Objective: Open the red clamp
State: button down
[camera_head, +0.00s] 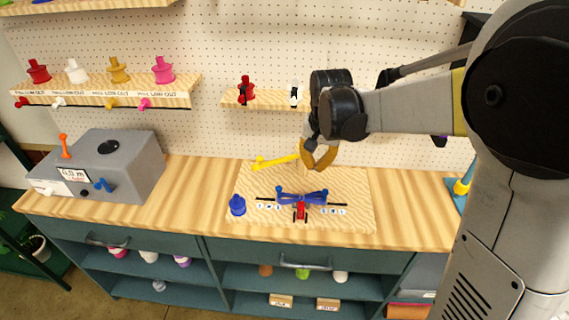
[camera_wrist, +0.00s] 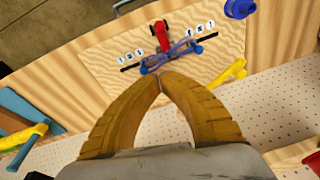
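A small red clamp-like part (camera_head: 301,212) stands at the front middle of a wooden board, against a blue frame (camera_head: 300,196). In the wrist view the red part (camera_wrist: 161,34) and the blue frame (camera_wrist: 172,56) lie just beyond my fingertips. I cannot tell whether its jaws are open or shut. My gripper (camera_head: 318,166) is above the back of the board, apart from both. Its yellow-brown fingers (camera_wrist: 160,76) meet at the tips with nothing visible between them. Another red item with black parts (camera_head: 246,90) stands on the small wall shelf.
The board (camera_head: 355,190) also holds a yellow lever (camera_head: 275,161) and a blue knobbed piece (camera_head: 238,205). A grey machine (camera_head: 100,165) stands at the left. A white item (camera_head: 294,92) is on the small shelf. The counter between machine and board is clear.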

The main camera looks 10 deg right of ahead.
aim_at(301, 205)
jog(key=shift+w+f, duration=0.2)
jog(key=shift+w, duration=0.15)
jog(key=f+b, duration=0.1)
jog(key=f, duration=0.2)
jog(key=s+a+f+b, duration=0.1)
jog(key=f, duration=0.3)
jog(key=a+f+b, duration=0.1)
jog(key=f, duration=0.3)
jog(key=shift+s+f, duration=0.2)
dwell(0.4)
